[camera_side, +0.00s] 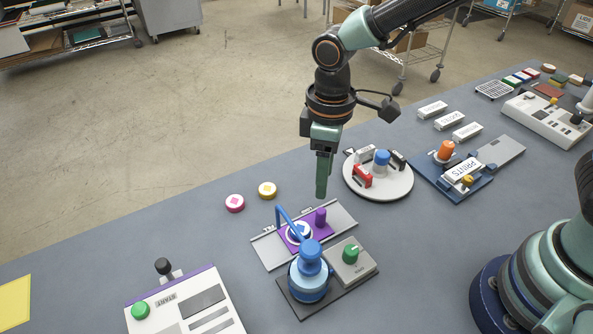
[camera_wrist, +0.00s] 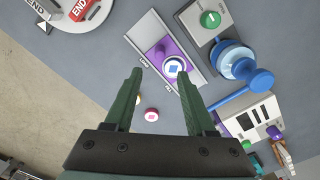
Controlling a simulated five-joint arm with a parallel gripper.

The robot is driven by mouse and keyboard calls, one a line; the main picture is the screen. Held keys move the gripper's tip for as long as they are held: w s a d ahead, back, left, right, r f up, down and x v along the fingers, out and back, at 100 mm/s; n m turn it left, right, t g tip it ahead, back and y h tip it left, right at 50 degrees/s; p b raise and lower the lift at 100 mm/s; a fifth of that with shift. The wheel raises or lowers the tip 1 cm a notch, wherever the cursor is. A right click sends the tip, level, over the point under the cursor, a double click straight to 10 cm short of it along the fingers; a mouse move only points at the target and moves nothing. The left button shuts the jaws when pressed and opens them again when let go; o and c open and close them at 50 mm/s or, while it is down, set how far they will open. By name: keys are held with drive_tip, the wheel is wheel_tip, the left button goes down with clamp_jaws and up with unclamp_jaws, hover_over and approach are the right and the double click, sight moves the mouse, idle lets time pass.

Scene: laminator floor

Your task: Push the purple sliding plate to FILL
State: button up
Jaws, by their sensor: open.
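The purple sliding plate (camera_side: 319,235) lies on a grey rail (camera_side: 343,213) with a purple knob (camera_side: 320,217) standing at its right end. A white disc (camera_side: 299,233) with a blue mark sits on the plate, partly behind a blue spout. The plate also shows in the wrist view, with its knob (camera_wrist: 160,51) and disc (camera_wrist: 175,67). My gripper (camera_side: 321,194) points down above and behind the rail, apart from the knob. In the wrist view my gripper (camera_wrist: 160,77) is open and empty.
A blue pump (camera_side: 310,280) with a bent spout and a grey box with a green knob (camera_side: 350,253) stand in front of the rail. A round white turntable (camera_side: 398,188) is to the right. Pink (camera_side: 235,203) and yellow (camera_side: 267,190) discs lie to the left.

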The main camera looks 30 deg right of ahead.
sight(321, 211)
wheel_tip(321, 211, down, 9)
idle(0.3)
clamp_jaws()
drive_tip(key=shift+a, duration=0.1)
idle(1.4)
